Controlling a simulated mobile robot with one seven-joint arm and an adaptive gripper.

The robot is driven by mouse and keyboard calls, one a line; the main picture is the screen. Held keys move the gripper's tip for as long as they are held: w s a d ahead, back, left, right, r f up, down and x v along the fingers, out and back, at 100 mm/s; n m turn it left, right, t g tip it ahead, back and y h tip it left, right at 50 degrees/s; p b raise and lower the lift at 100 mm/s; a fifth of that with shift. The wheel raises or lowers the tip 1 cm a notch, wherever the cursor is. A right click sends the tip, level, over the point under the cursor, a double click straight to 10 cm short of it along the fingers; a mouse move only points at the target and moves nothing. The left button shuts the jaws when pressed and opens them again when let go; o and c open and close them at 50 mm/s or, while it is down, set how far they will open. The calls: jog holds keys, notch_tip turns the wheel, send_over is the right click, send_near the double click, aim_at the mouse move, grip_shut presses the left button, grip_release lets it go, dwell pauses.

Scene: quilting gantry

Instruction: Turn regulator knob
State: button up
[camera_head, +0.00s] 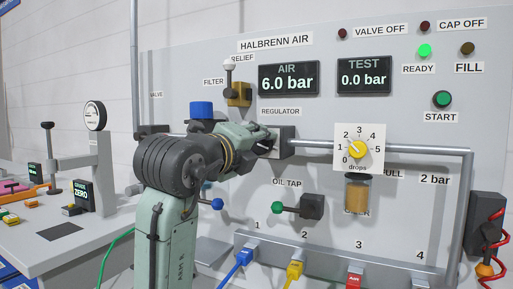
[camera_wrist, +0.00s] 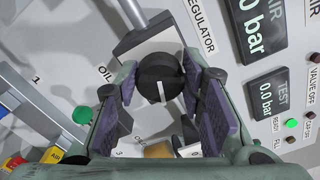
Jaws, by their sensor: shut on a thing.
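The regulator knob (camera_wrist: 160,78) is a black round knob with a white pointer line, seen in the wrist view between my two finger pads. It sits on the grey regulator block (camera_head: 286,143), under the REGULATOR label. My gripper (camera_head: 264,146) reaches the block from the left in the head view and hides most of the knob there. In the wrist view my gripper (camera_wrist: 168,85) is shut on the knob, with a finger on each side. The AIR display (camera_head: 289,80) reads 6.0 bar.
The TEST display (camera_head: 364,76) reads 0.0 bar. A yellow drops dial (camera_head: 357,148) and a pipe (camera_head: 420,149) are right of the block. The green oil tap lever (camera_head: 278,208) is below. The READY lamp (camera_head: 424,50) glows green.

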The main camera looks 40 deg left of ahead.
jog(key=m, duration=0.4)
jog(key=shift+d+m, duration=0.1)
jog(key=shift+m, duration=0.3)
jog(key=shift+f, duration=0.1)
dwell(0.3)
jog(key=o, duration=1.1)
jog(key=shift+o, duration=0.2)
jog(key=v, duration=1.2)
